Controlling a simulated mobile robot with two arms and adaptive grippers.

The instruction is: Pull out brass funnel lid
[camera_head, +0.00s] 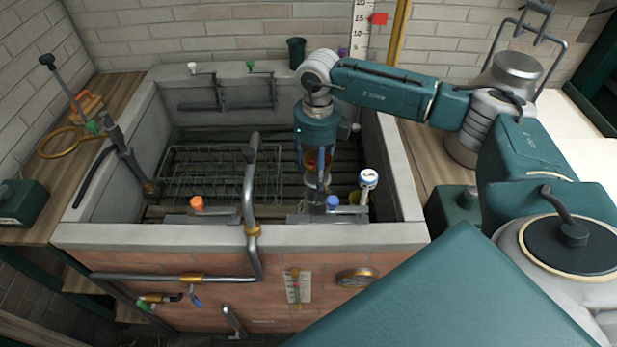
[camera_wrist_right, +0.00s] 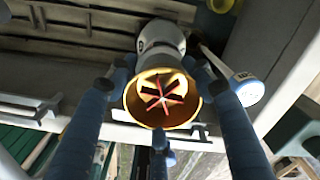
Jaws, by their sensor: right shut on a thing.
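The brass funnel lid (camera_wrist_right: 162,112) is a golden cup with a red cross-shaped piece inside, in the middle of the right wrist view. In the head view its orange-brown side (camera_head: 318,158) shows between my right fingers. My right gripper (camera_head: 316,196) points down over the front right of the stone sink. My left gripper is not in view.
A bent metal pipe (camera_head: 250,185) rises to the left. A wire rack (camera_head: 215,172) fills the sink's left part. The sink's front rim (camera_head: 150,236) is close.

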